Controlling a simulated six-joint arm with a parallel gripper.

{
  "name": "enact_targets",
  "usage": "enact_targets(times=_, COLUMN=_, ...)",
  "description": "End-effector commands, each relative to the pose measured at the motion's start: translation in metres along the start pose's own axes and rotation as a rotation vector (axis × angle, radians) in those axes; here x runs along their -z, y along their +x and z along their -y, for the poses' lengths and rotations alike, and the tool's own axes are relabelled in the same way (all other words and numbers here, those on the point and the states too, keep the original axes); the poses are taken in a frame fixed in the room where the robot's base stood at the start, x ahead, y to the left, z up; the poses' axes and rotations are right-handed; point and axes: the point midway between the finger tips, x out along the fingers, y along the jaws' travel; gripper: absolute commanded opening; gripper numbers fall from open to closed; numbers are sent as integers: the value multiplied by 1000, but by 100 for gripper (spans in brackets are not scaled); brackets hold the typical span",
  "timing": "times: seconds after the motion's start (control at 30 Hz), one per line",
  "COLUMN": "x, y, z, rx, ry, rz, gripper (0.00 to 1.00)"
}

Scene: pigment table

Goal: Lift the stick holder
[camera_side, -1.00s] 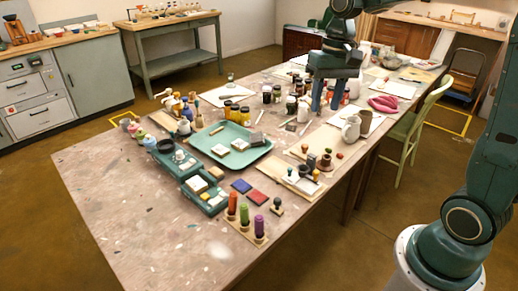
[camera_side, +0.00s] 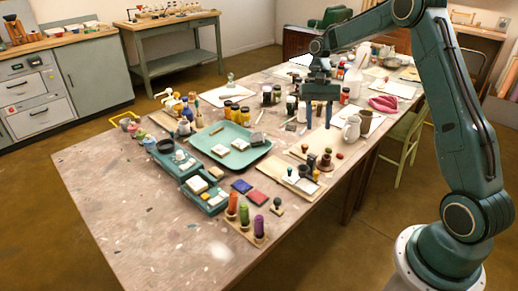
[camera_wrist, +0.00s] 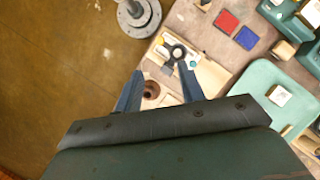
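A small wooden block (camera_side: 248,234) with upright orange, green and purple sticks (camera_side: 244,213) stands near the table's front edge in the side view; it looks like the stick holder. I do not see it in the wrist view. My gripper (camera_side: 317,124) hangs above the table well behind the block, fingers pointing down. In the wrist view my gripper's (camera_wrist: 158,72) two blue fingers are spread apart, and nothing shows held between them. A brown round piece (camera_wrist: 151,90) and a dark ring-topped piece (camera_wrist: 172,56) show below, between the fingers.
A green tray (camera_side: 262,152) lies mid-table. Red (camera_side: 257,198) and blue (camera_side: 241,186) pads lie between it and the block. Stamps on a board (camera_side: 290,180) and a white jug (camera_side: 351,128) stand to the right. The table's left front is clear.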

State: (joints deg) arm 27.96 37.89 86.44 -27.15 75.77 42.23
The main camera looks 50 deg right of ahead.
Motion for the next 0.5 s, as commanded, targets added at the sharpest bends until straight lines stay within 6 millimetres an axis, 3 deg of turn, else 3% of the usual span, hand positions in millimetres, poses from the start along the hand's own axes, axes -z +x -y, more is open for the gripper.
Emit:
enact_targets(times=0.27, x=0, y=3, z=0, rx=1, ry=1, rz=1, gripper=39)
enact_targets(times=0.5, x=0, y=19, z=0, rx=1, ry=1, rz=3, gripper=39)
